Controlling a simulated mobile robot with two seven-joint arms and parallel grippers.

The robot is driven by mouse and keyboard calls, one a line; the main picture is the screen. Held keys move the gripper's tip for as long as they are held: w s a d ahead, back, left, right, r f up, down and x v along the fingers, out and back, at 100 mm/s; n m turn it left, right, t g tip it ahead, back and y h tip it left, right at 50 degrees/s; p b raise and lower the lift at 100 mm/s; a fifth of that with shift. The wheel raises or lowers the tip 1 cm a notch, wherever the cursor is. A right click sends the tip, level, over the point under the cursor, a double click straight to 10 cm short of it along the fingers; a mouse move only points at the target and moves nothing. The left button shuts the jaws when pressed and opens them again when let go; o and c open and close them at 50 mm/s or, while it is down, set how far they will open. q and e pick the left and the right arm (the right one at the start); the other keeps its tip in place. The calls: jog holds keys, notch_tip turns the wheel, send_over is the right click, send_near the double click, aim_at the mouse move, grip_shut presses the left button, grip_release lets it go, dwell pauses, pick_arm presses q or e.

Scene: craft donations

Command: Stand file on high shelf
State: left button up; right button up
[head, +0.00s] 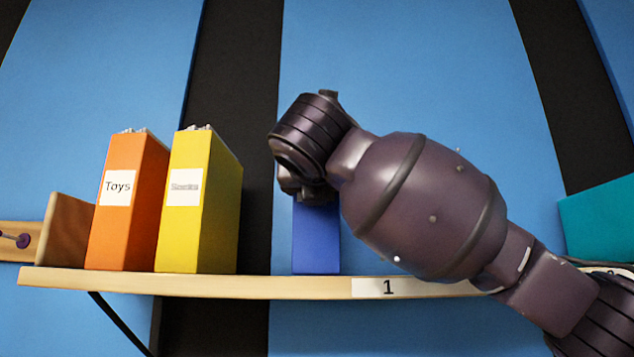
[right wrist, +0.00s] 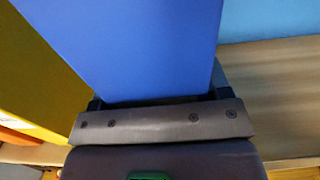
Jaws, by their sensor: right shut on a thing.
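The blue file (head: 316,240) is upright at the wooden high shelf (head: 270,286), to the right of the yellow file. Its upper part is hidden behind my right arm in the head view. In the right wrist view the blue file (right wrist: 135,45) fills the space between the fingers of my right gripper (right wrist: 160,100), which is shut on it. In the head view its lower edge appears at shelf level; I cannot tell whether it bears on the board. My left gripper is in neither view.
An orange file (head: 117,225) labelled "Toys" and a yellow file (head: 190,235) stand at the shelf's left end, beside a wooden end piece (head: 68,228). A gap separates yellow from blue. A label "1" (head: 388,287) is on the shelf's front edge. A teal object (head: 600,222) is at the far right.

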jog(key=shift+f, duration=0.1)
jog(key=o, duration=1)
jog(key=shift+o, duration=1.4)
pick_arm(q)
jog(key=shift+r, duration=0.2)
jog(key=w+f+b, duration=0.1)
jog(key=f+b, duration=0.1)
jog(key=b, duration=0.1)
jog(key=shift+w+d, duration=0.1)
pick_arm(e)
jog(key=s, duration=1.2)
